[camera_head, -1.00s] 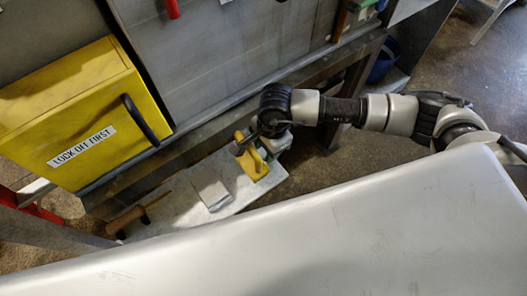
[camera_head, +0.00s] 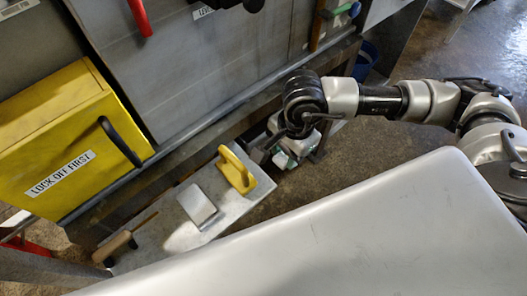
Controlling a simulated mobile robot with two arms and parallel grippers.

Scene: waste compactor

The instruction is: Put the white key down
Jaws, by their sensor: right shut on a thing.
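My right gripper (camera_head: 281,146) is low over the right end of the grey shelf (camera_head: 172,239), to the right of a yellow handle-shaped piece. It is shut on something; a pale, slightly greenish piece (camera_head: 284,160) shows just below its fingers. This seems to be the white key, but its shape is mostly hidden by the fingers and wrist. I cannot tell whether it touches the shelf. My left gripper is not in view.
The shelf bears the yellow handle-shaped piece (camera_head: 236,170), a grey block (camera_head: 197,205) and a wooden-handled tool (camera_head: 113,248). A yellow box (camera_head: 60,135) marked "LOCK OFF FIRST" is at left. A pale smooth panel (camera_head: 330,240) fills the foreground. A blue bucket (camera_head: 365,60) stands behind.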

